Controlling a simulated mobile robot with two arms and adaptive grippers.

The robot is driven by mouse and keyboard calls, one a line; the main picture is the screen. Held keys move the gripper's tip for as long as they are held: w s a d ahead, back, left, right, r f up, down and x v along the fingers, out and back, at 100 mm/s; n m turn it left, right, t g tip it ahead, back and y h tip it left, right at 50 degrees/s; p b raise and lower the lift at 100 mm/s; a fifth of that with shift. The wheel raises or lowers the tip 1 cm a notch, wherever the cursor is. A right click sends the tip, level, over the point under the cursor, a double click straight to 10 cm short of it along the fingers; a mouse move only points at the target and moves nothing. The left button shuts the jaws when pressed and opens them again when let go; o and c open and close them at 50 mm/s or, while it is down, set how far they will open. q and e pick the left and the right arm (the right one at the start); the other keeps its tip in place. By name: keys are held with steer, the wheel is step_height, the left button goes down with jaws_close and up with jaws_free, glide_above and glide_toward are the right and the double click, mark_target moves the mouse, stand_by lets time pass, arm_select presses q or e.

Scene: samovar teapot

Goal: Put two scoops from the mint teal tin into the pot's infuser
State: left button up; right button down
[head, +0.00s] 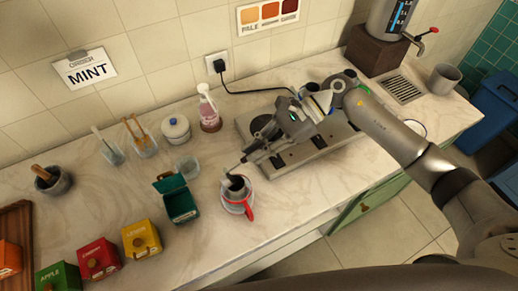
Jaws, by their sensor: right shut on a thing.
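The teal tin (182,207) stands on the counter with its lid (168,183) open. To its right is a small grey pot (240,194) with a red handle (250,208). Its open top holds a dark interior, and I cannot make out the infuser clearly. My right gripper (253,152) reaches in from the right, above the left end of the burner plate. It is shut on a thin dark tool, apparently a scoop (229,172), which slants down to the pot's mouth. Whether the scoop holds any mint is too small to tell. My left gripper is out of view.
Yellow (141,241), red (98,259) and green (58,279) tins stand at the front left. The burner plate (318,150) lies under my right arm.

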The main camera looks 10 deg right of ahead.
mark_target(244, 159)
steer(key=shift+s+a+r+t+h+p, duration=0.1)
steer(key=shift+a+r+t+h+p, duration=0.15)
steer(key=shift+a+r+h+p, duration=0.35)
steer(key=shift+s+a+r+t+h+p, duration=0.2)
steer(key=shift+r+h+p, duration=0.25)
steer(key=shift+h+p, duration=0.4)
steer(key=shift+s+a+r+t+h+p, duration=0.1)
steer(key=shift+a+r+t+h+p, duration=0.15)
steer(key=shift+a+r+h+p, duration=0.45)
steer(key=shift+s+a+r+h+p, duration=0.1)
steer(key=shift+a+r+h+p, duration=0.2)
steer(key=shift+p, duration=0.4)
steer(key=a+h, duration=0.1)
steer(key=a+r+t+h+p, duration=0.1)
steer(key=h, duration=0.1)
steer(key=shift+s+r, duration=0.1)
steer(key=shift+s, duration=0.25)
steer(key=shift+s+a+r+t+h+p, duration=0.2)
steer(key=shift+a+r+t+h+p, duration=0.15)
steer(key=shift+a+r+h, duration=0.5)
steer(key=shift+s+a+r+t+h+p, duration=0.25)
steer(key=shift+a+r+h+p, duration=0.25)
steer(key=shift+h, duration=0.5)
steer(key=shift+a, duration=0.1)
